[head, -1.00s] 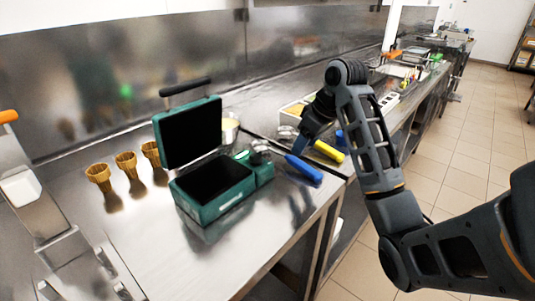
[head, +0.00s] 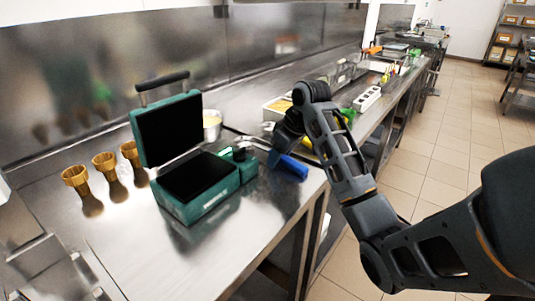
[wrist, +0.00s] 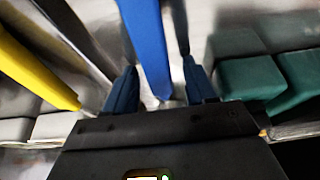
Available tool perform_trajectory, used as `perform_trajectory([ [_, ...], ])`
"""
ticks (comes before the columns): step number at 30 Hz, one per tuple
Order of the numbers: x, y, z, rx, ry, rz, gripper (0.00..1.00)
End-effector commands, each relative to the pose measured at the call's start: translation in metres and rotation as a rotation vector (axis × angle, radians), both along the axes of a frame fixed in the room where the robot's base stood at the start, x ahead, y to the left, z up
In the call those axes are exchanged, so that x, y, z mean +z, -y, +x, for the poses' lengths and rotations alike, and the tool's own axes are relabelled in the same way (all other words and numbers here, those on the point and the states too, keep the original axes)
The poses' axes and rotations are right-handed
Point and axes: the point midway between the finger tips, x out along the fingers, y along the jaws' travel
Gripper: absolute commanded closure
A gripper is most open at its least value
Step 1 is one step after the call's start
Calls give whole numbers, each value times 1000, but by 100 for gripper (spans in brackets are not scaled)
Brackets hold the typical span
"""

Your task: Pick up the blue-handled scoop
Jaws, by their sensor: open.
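The blue-handled scoop (head: 291,167) lies on the steel counter near its front edge, right of the green case. Its blue handle (wrist: 147,45) runs between the two fingers of my gripper (wrist: 158,78) in the wrist view. The fingers are open, one on each side of the handle, with a gap visible on the right; whether the left finger touches it I cannot tell. In the head view my gripper (head: 283,148) is low over the handle and hides part of it. The scoop's head is hidden or unclear.
A yellow handle (wrist: 38,70) lies left of my gripper in the wrist view. The open green case (head: 208,205) stands to the other side, with a pot (head: 212,127) behind it. The counter's front left surface is clear.

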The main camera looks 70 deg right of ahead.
Motion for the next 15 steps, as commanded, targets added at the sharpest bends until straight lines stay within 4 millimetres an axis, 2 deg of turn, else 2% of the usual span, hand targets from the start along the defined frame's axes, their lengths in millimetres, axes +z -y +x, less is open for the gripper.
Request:
perform_trajectory([
  [3, 0, 0, 0, 0, 0, 0, 47],
  [15, 0, 0, 0, 1, 0, 0, 85],
])
